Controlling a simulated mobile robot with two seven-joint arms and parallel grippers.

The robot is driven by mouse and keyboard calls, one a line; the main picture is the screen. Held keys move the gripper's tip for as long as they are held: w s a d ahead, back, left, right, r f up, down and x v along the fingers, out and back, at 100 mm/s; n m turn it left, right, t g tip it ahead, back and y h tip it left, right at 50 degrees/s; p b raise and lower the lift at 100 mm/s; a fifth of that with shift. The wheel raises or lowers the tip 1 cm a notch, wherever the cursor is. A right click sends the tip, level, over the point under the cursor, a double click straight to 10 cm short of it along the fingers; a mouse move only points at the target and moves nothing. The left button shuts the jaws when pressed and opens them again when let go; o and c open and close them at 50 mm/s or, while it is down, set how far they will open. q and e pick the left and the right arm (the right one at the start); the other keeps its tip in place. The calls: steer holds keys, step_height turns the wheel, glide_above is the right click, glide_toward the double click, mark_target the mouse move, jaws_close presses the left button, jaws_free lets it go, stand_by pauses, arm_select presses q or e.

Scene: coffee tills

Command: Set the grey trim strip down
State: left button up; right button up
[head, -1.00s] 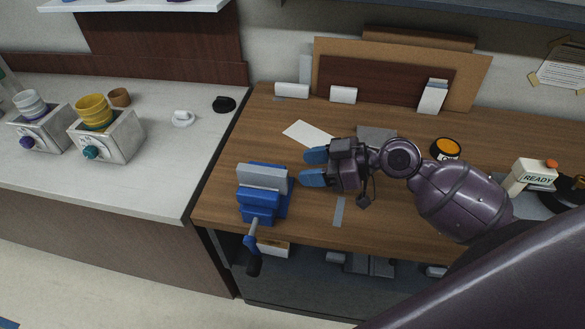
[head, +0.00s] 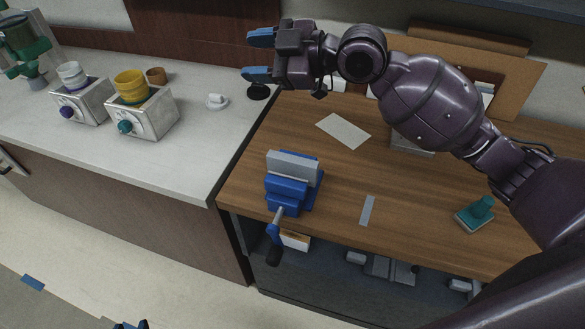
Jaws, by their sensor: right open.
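A thin grey strip (head: 367,210), which looks like the grey trim strip, lies flat on the wooden bench, right of the blue vise (head: 288,190). Nothing holds it. My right gripper (head: 257,56) is open with its two blue fingers apart and nothing between them. It is in the air at the upper middle of the view, well away from the strip, in front of the far end of the white counter. Small dark and blue tips at the bottom edge may be my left gripper (head: 131,325); most of it is out of frame.
A white card (head: 343,131) lies behind the vise. My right arm hides part of the bench's back. The white counter (head: 190,150) at left holds two grey machines with cups. The bench around the strip is clear.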

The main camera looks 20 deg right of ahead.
steer(key=a+r+n+g+y+b, duration=0.1)
steer(key=a+r+n+y, duration=0.5)
steer(key=a+r+n, duration=0.7)
steer(key=s+a+r+n+g, duration=0.1)
steer(key=s+a+n+g, duration=0.3)
steer(key=n+g, duration=0.4)
steer(key=n+g+h, duration=0.1)
steer(key=n+h, duration=0.6)
steer(key=h, duration=1.6)
glide_toward(292, 158)
steer(key=f, duration=0.3)
steer(key=shift+w+d+f+b, duration=0.15)
steer(key=shift+d+f+b, duration=0.1)
steer(key=shift+d+b, duration=0.1)
steer(key=x, duration=0.2)
steer(key=s+x, duration=0.1)
steer(key=x, duration=0.1)
steer(key=shift+d, duration=0.2)
steer(key=shift+f, duration=0.45)
arm_select(q)
steer(key=shift+s+f, duration=0.15)
steer(key=shift+f, duration=0.35)
steer(key=shift+s+f, duration=0.15)
steer(key=shift+f, duration=0.35)
